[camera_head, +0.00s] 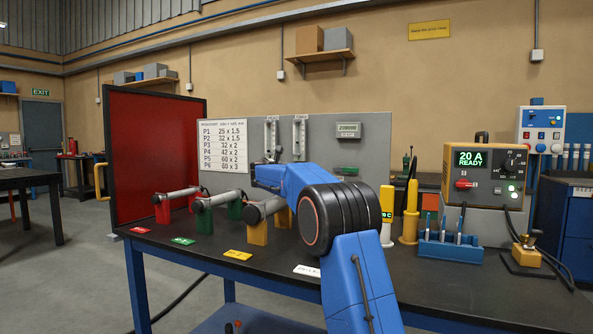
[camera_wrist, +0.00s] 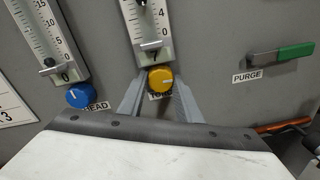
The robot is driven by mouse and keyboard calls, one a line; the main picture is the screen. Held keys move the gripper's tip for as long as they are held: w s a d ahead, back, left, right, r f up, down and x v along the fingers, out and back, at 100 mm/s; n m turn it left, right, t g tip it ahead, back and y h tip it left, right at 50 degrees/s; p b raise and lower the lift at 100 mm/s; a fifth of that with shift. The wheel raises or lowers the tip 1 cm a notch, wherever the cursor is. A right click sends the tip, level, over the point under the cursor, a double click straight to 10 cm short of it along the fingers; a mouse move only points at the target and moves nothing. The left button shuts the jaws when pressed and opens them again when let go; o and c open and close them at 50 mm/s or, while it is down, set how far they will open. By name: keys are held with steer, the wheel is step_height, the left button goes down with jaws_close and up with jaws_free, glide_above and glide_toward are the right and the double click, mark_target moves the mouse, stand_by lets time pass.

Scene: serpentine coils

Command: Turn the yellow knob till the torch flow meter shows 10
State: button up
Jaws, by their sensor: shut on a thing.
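The label under the knob is partly hidden by my gripper. In the head view the torch flow meter (camera_head: 299,138) shows small on the panel, and my arm hides the knob.
A second flow meter (camera_wrist: 38,35) reading 0, with a blue knob (camera_wrist: 79,95), is close on the left. A green-handled purge lever (camera_wrist: 281,54) is on the right. Tubes on stands (camera_head: 222,199) line the bench below the panel.

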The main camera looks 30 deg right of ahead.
steer(key=o, duration=1)
steer(key=shift+o, duration=0.2)
steer(key=shift+a, duration=0.1)
steer(key=v, duration=1.7)
steer(key=shift+s+a, duration=0.1)
